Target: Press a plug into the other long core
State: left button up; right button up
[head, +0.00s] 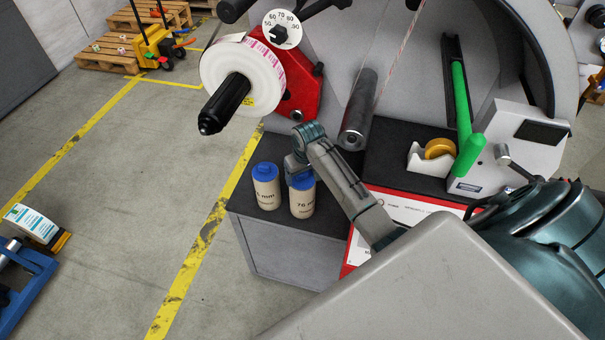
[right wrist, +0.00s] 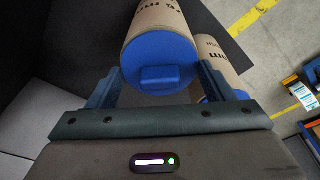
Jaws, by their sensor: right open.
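Two upright tan cardboard cores stand side by side on the dark machine shelf, the left core (head: 265,194) and the right core (head: 303,203). A blue plug (head: 265,171) tops the left core, and another blue plug (head: 302,181) tops the right core. My right gripper (head: 299,172) is at the top of the right core. In the right wrist view its fingers (right wrist: 160,85) are open on either side of the near plug (right wrist: 160,68), which sits at the end of its core (right wrist: 155,25). The other core (right wrist: 222,62) is partly behind a finger. My left gripper is not in view.
The shelf (head: 285,262) ends just in front of the cores. A label roll (head: 240,75) on a black spindle (head: 224,103) hangs above left.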

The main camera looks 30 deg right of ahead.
aim_at(305, 183)
jog(key=o, duration=0.8)
jog(key=shift+s+f, duration=0.15)
jog(key=shift+f, duration=0.05)
jog(key=shift+o, duration=1.2)
jog(key=shift+r, duration=0.1)
notch_tip(305, 183, up, 10)
jog(key=s+b, duration=0.1)
jog(key=b, duration=0.2)
jog(key=shift+s+r, duration=0.15)
jog(key=shift+r, duration=0.05)
jog(key=shift+s+a+f, duration=0.1)
